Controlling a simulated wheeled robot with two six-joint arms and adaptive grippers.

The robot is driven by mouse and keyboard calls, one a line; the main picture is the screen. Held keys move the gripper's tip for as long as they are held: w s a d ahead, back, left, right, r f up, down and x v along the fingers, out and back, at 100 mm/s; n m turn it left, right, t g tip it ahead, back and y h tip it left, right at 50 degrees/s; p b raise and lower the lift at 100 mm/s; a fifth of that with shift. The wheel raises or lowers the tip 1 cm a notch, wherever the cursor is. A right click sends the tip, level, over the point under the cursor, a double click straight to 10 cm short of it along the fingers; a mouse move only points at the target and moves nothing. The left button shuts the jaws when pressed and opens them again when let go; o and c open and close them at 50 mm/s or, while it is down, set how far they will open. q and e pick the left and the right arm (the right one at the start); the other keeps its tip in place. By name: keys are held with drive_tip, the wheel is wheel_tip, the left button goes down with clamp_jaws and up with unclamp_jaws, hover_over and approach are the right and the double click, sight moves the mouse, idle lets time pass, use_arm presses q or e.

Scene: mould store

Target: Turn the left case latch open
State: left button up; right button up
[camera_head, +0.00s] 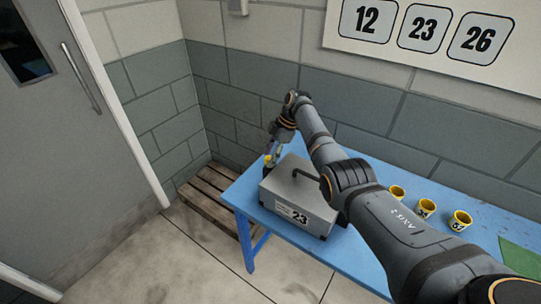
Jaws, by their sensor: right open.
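My right gripper (272,154) is open, pointing down beside that corner, close to the yellow piece. I cannot tell whether they touch. My right arm crosses over the case's right part and hides some of it. My left gripper is not in view.
Several yellow cups with number labels (426,208) stand on the table right of my arm, near a green mat (520,259). A wooden pallet (206,192) lies on the floor left of the table. A block wall with a number board (400,50) stands behind.

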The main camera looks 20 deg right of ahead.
drive_tip(key=v, duration=1.2)
